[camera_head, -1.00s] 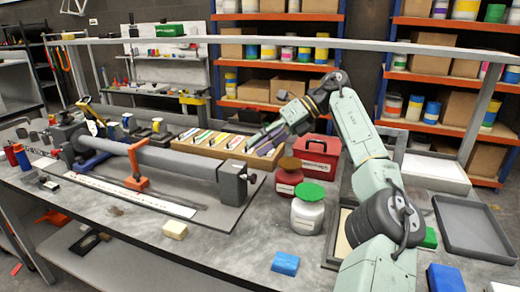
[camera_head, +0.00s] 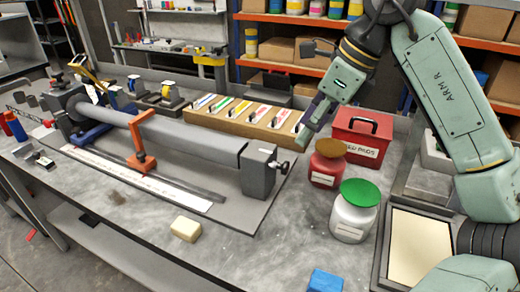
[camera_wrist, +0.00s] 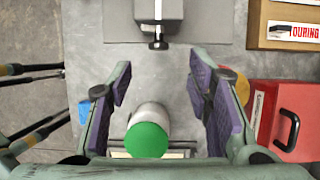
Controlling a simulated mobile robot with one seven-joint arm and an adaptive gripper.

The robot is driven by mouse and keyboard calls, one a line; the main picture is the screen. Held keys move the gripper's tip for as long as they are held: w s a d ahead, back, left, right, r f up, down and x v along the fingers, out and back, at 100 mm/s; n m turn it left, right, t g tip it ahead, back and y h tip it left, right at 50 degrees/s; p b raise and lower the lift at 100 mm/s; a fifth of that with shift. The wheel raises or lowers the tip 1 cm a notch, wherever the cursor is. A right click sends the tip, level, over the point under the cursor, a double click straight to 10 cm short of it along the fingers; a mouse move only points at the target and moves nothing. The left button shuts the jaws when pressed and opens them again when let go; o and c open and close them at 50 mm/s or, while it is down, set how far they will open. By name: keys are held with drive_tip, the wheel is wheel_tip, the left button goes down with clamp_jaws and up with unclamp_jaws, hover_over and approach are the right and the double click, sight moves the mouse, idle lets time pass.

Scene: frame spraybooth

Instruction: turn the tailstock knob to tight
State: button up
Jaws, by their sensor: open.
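The grey tailstock block (camera_head: 258,172) stands at the right end of a long grey tube clamped on a bench plate. Its small dark knob (camera_head: 283,167) sticks out to the right on a short screw. In the wrist view the knob (camera_wrist: 158,43) is at the top centre, below the tailstock (camera_wrist: 158,10). My gripper (camera_head: 306,133) is above and to the right of the knob, apart from it. In the wrist view my gripper (camera_wrist: 161,82) has its purple pads spread wide with nothing held. The knob's tight or loose marking cannot be read.
A green-lidded white jar (camera_head: 355,212), a brown-lidded red jar (camera_head: 325,170) and a red box (camera_head: 361,140) stand right of the tailstock. A wooden tray (camera_head: 240,120) lies behind it. A cream block (camera_head: 186,229) and blue block (camera_head: 325,281) lie in front.

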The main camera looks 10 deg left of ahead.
sight(287, 163)
drive_tip(key=p+x, duration=0.2)
drive_tip(key=x, duration=0.8)
drive_tip(key=shift+s+f+p, duration=0.15)
drive_tip(key=shift+f+p, duration=0.15)
drive_tip(key=shift+f, duration=0.1)
drive_tip(key=shift+c, duration=0.2)
clamp_jaws()
